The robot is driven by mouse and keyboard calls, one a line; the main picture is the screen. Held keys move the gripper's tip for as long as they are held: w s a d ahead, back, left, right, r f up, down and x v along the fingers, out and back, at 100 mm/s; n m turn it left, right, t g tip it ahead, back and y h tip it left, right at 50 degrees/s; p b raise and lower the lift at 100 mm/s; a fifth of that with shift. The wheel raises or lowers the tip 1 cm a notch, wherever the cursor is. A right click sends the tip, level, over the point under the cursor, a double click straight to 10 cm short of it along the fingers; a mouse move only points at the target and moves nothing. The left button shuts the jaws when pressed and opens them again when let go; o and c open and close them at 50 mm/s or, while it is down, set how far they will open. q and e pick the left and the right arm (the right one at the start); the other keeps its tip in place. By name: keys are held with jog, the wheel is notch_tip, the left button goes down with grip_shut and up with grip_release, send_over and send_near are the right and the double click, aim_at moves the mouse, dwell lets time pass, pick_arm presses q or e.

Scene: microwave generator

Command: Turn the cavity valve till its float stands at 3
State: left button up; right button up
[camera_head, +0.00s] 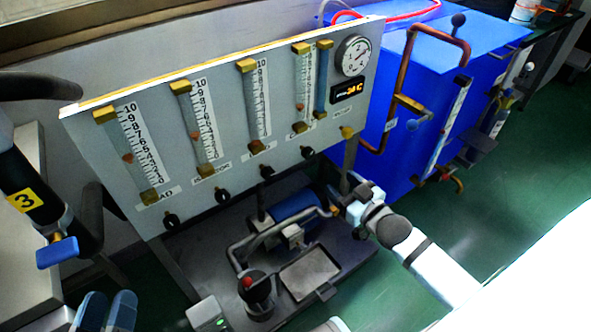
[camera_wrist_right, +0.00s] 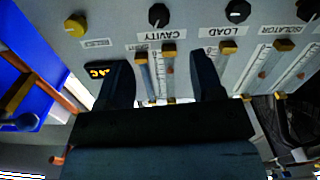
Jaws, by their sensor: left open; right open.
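The grey flowmeter panel (camera_head: 225,118) carries several upright tubes with valve knobs below. The cavity flowmeter (camera_head: 304,85) is the rightmost scaled tube; its small reddish float sits low, its reading too small to tell. The black cavity valve knob (camera_head: 307,152) is under it. In the right wrist view the panel appears upside down, with the cavity knob (camera_wrist_right: 158,15) above the CAVITY label. My right gripper (camera_wrist_right: 163,62) is open and empty, its fingers below the knob in that view and apart from it. In the head view it is below the panel (camera_head: 345,192). My left gripper (camera_head: 106,307) is open at the bottom left.
The load knob (camera_wrist_right: 237,10) is beside the cavity knob. A yellow knob (camera_head: 347,132) is on its other side. A pump (camera_head: 295,215) and pipes stand below the panel. A blue cabinet (camera_head: 425,90) with copper pipes is at right. Green floor is open at right.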

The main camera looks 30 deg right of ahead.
aim_at(311, 157)
jog(key=w+b, duration=0.1)
jog(key=w, duration=0.3)
jog(key=w+b, duration=0.2)
jog(key=w, duration=0.2)
jog(key=w+b, duration=0.1)
jog(key=w, duration=0.3)
jog(key=shift+w+a+f, duration=0.2)
jog(key=shift+w+a, duration=0.1)
jog(key=shift+a, duration=0.1)
pick_arm(q)
jog(key=shift+m+g, duration=0.6)
jog(key=shift+g, duration=0.3)
jog(key=shift+w+d+f+b, duration=0.1)
jog(key=shift+f+b, duration=0.1)
jog(key=shift+f, duration=1.25)
jog(key=shift+w+f+b, duration=0.1)
jog(key=shift+f+b, duration=0.05)
jog(key=shift+f, duration=1.3)
pick_arm(e)
jog(key=shift+w+a, duration=0.1)
jog(key=shift+w, duration=0.75)
